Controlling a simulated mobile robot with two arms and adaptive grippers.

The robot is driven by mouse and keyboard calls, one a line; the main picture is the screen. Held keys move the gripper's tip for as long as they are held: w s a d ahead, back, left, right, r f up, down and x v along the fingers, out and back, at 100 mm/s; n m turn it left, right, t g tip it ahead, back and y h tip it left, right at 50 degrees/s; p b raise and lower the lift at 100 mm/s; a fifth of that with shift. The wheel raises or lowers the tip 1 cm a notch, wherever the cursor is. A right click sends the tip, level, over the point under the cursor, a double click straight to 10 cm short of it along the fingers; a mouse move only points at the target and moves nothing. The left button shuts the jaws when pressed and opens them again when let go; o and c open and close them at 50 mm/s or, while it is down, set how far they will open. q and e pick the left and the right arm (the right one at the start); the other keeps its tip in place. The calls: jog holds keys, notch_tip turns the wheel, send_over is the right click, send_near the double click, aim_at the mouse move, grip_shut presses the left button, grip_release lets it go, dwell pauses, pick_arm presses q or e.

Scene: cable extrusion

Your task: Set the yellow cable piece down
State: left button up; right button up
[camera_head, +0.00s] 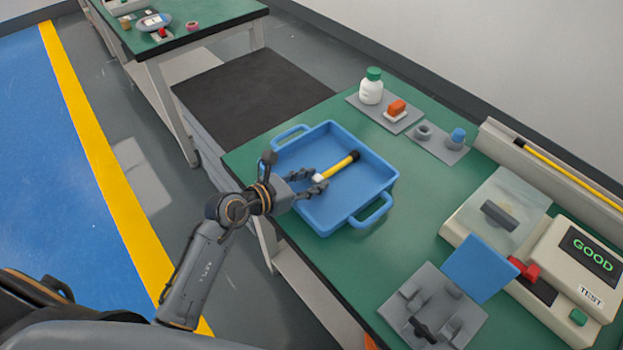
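The yellow cable piece (338,167) has a white end and a black end. It lies over the floor of the blue tray (376,212), slanting up to the right; I cannot tell whether all of it touches the floor. My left gripper (315,180) reaches over the tray's left side. Its two fingers are spread apart, with the white end of the cable close to and between the tips. My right gripper is not in view.
A test machine (573,262) with a screen reading GOOD stands at the right, near a grey fixture (433,306). A white bottle (371,90) and an orange block (396,108) stand behind the tray. A yellow cable (570,172) lies along a rail. Green table is clear around the tray.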

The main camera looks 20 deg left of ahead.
pick_arm(q)
jog(key=shift+s+f, duration=0.2)
jog(key=shift+s, duration=0.1)
jog(key=v, duration=1)
jog(key=shift+a+r, duration=0.2)
jog(key=shift+s+a+r, duration=0.4)
jog(key=shift+s+r, duration=0.1)
jog(key=shift+s, duration=0.05)
